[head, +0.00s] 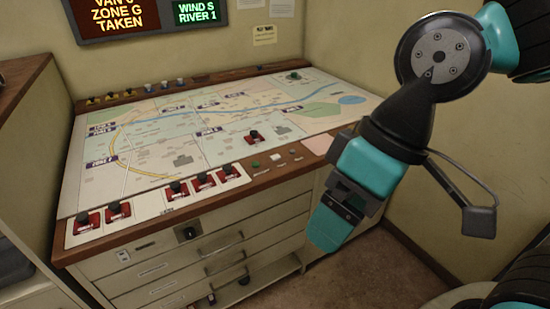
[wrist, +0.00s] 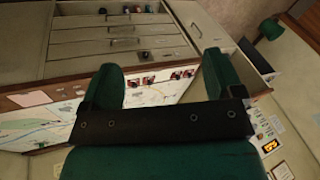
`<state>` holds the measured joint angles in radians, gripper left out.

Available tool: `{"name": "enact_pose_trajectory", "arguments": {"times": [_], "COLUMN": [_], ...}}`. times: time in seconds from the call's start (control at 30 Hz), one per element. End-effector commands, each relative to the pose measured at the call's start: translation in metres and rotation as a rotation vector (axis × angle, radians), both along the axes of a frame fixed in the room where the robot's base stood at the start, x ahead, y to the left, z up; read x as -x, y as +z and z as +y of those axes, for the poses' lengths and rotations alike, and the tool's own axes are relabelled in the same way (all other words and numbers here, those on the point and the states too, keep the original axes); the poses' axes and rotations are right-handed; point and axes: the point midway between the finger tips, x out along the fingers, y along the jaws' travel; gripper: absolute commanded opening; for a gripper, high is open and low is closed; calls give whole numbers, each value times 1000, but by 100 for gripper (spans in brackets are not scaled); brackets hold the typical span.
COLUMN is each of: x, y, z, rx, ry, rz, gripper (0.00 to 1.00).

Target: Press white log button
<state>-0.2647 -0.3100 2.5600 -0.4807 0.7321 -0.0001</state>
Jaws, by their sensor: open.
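My gripper (head: 328,228) hangs in front of the console, to the right of and lower in the picture than the buttons. Its green fingers stand apart and empty in the wrist view (wrist: 163,78). It touches no button.
Red-based levers with black knobs (head: 178,190) stand along the map's front edge, and one (head: 254,137) stands further in. A pink paper (head: 317,144) lies right of the buttons. Drawers (head: 215,245) are below the rail. A cream wall (head: 490,170) is at the right.

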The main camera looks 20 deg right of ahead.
Motion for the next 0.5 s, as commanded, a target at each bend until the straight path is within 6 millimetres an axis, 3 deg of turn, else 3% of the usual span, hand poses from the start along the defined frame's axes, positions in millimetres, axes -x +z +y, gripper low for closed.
{"name": "enact_pose_trajectory", "arguments": {"times": [0.17, 0.5], "x": [0, 0], "y": [0, 0], "z": [0, 0], "rx": [0, 0], "ry": [0, 0], "rz": [0, 0], "gripper": [86, 8]}}
